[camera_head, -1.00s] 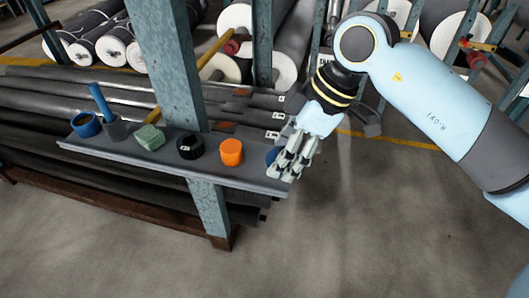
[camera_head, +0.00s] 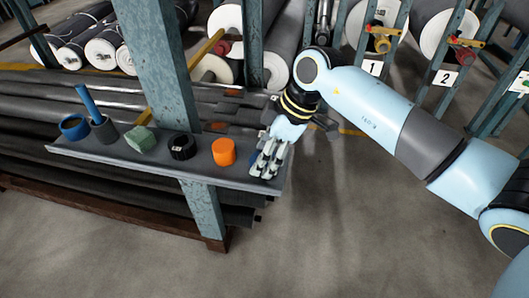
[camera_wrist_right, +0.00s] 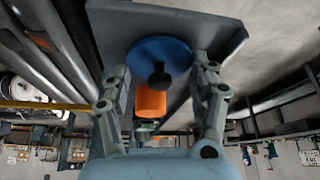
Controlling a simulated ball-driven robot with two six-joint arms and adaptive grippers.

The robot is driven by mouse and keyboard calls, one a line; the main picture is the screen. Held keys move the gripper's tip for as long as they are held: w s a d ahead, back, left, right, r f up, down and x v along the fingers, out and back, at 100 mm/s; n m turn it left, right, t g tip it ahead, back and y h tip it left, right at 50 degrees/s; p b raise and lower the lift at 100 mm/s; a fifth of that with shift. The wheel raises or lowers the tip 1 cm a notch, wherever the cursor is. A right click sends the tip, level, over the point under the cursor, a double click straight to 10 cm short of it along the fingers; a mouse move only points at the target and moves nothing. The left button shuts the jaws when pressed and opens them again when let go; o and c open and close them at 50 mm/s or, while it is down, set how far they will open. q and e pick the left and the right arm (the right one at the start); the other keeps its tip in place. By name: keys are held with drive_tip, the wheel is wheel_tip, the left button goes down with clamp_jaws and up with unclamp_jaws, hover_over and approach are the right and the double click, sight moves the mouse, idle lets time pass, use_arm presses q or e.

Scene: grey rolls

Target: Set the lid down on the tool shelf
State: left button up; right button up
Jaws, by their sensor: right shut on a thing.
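The lid (camera_wrist_right: 160,52) is a blue disc with a black knob in the right wrist view, between my right gripper's fingers. The grey shelf also shows behind the lid in the wrist view (camera_wrist_right: 218,28). I cannot tell whether the lid touches the shelf. My left gripper is not in view.
An orange cylinder (camera_head: 223,152) stands on the shelf just left of my gripper. A blue-grey post (camera_head: 158,65) rises behind the shelf.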

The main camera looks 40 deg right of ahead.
drive_tip(key=o, duration=1.1)
drive_tip(key=shift+f, duration=0.1)
drive_tip(key=shift+o, duration=0.2)
drive_tip(key=p+v, duration=0.1)
drive_tip(key=v, duration=1.1)
drive_tip(key=shift+a, duration=0.1)
